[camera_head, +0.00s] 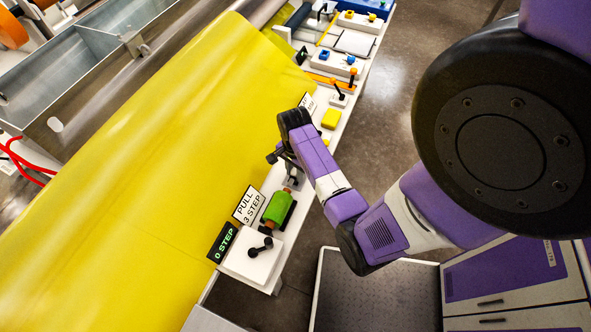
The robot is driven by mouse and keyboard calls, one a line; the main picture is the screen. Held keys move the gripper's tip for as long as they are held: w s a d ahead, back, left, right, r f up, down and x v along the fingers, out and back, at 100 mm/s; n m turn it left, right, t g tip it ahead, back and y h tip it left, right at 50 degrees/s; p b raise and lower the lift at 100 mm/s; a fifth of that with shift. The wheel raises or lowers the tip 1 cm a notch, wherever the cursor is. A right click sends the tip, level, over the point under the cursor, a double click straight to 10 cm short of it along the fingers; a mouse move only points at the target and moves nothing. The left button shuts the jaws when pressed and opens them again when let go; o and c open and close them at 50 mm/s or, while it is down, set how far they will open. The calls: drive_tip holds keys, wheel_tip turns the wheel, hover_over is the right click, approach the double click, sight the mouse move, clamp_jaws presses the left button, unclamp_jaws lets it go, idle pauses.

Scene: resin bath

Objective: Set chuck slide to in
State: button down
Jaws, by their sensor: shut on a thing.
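My gripper (287,168) reaches down over the white bench ledge, beside the yellow sheet. It is shut on a small dark part that I take for the chuck slide; the wrist and fingers mostly hide it, so its position, in or out, cannot be read. A sign reading "PULL 3 STEP" (248,205) stands left of the green piece. A dark display reading "0 STEP" (222,242) in green stands lower left.
A black lever (261,248) sits on a white box near the ledge's lower end. A yellow block (331,119), an orange bar (327,81) and blue knobs (351,59) lie farther up the ledge. The yellow sheet (150,170) fills the left. Open floor (385,120) lies right.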

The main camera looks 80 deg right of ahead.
drive_tip(key=shift+w+a, duration=0.2)
drive_tip(key=shift+a, duration=0.6)
drive_tip(key=shift+w+a, duration=0.15)
drive_tip(key=shift+a, duration=0.65)
drive_tip(key=c, duration=1.1)
unclamp_jaws()
drive_tip(key=shift+a, duration=0.1)
drive_tip(key=shift+r, duration=0.35)
wheel_tip(320, 180, up, 7)
drive_tip(key=shift+b, duration=0.3)
